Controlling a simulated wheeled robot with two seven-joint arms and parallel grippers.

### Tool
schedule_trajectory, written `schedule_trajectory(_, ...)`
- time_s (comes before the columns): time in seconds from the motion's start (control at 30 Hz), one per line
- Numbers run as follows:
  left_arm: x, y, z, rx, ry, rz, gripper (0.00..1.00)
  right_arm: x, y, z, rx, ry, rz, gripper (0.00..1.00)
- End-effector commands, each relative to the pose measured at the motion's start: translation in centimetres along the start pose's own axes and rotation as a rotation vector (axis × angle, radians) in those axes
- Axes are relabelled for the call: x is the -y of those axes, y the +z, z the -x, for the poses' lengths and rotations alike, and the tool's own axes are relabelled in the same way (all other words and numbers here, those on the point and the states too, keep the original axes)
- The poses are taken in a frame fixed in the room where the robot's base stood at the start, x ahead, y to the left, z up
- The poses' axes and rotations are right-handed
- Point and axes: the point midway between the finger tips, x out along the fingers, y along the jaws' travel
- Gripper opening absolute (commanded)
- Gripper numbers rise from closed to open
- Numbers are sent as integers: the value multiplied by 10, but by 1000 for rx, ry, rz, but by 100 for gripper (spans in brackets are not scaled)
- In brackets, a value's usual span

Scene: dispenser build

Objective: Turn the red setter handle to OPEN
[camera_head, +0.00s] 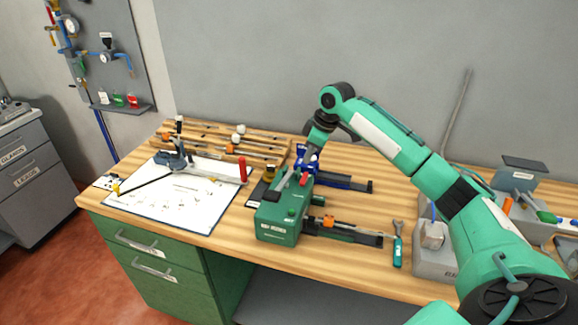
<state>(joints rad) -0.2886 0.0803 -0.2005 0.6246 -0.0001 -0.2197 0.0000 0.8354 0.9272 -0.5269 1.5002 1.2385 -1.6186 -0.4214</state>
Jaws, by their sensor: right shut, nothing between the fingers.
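A green box-shaped device (277,228) with a pale label stands near the front edge of the bench. A small red part (305,179), which looks like the setter handle, shows at its upper right; its exact position and any OPEN mark are too small to read. My right gripper (308,158) reaches down from the right, just behind the device, close to the red part and a blue fixture (342,180). It is shut and empty; its fingertips are partly hidden, and I cannot tell whether they touch anything. My left gripper is not in view.
A white sheet (165,208) lies on the left of the wooden bench (350,215), with a tool with an upright red handle (243,168) over its edge. A green-handled wrench (398,245) lies right of the device. Grey trays (436,262) stand farther right.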

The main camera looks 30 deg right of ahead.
Motion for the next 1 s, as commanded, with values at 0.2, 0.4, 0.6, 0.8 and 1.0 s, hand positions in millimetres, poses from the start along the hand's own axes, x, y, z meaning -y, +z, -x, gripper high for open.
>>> schedule_trajectory(0.2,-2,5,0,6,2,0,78,-6,1,9,-6,1,-7,0)
schedule_trajectory(0.4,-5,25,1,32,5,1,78,-6,0,8,-6,0,-6,0)
schedule_trajectory(0.6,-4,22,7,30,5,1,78,-5,0,-4,-5,-3,-7,0)
schedule_trajectory(0.8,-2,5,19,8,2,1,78,-4,0,-39,-4,-4,-6,0)
schedule_trajectory(1.0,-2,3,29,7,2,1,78,-4,-1,-72,-5,-2,-7,0)
